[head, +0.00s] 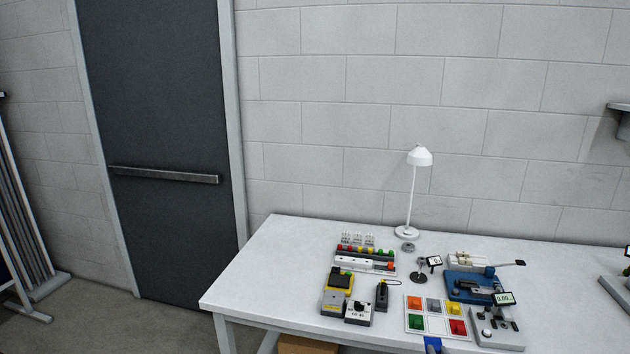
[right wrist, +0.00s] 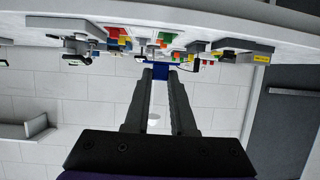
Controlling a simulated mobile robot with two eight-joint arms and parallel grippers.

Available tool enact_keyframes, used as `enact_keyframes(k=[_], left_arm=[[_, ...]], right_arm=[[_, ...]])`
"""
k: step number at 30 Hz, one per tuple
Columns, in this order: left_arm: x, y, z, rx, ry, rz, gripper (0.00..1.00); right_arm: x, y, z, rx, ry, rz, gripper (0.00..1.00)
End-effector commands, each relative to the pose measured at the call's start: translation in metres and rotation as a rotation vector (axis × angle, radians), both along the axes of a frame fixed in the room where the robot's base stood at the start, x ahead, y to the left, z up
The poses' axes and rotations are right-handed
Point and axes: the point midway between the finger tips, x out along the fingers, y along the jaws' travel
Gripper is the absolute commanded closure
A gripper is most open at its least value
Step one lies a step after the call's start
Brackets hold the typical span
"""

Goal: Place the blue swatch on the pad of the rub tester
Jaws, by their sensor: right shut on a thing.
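The blue swatch (right wrist: 157,70) is between the fingertips of my right gripper (right wrist: 160,76) in the right wrist view. My right gripper is shut on it. In the head view the blue swatch (head: 433,344) shows at the bottom edge, by the front of the swatch tray; most of my right gripper is out of frame. My left gripper is not in view.
The white swatch tray (head: 436,325) holds orange, grey, yellow, green and red squares; its lower middle cell is bare. A grey device with a display (head: 497,327) stands right of it. The table's left is clear.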

Motion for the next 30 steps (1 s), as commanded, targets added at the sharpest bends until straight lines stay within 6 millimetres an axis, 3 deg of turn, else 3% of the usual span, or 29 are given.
enact_keyframes(k=[6,13,24,30], left_arm=[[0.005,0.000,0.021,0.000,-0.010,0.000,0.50],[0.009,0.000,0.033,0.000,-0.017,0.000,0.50],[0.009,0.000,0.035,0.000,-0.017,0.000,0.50],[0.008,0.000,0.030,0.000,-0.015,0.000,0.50]], right_arm=[[-0.006,0.060,-0.035,0.001,-0.001,0.093,1.00],[-0.024,0.104,-0.059,-0.001,-0.004,0.165,1.00],[-0.030,0.114,-0.066,-0.002,-0.003,0.179,1.00],[-0.025,0.102,-0.062,-0.001,-0.001,0.160,1.00]])
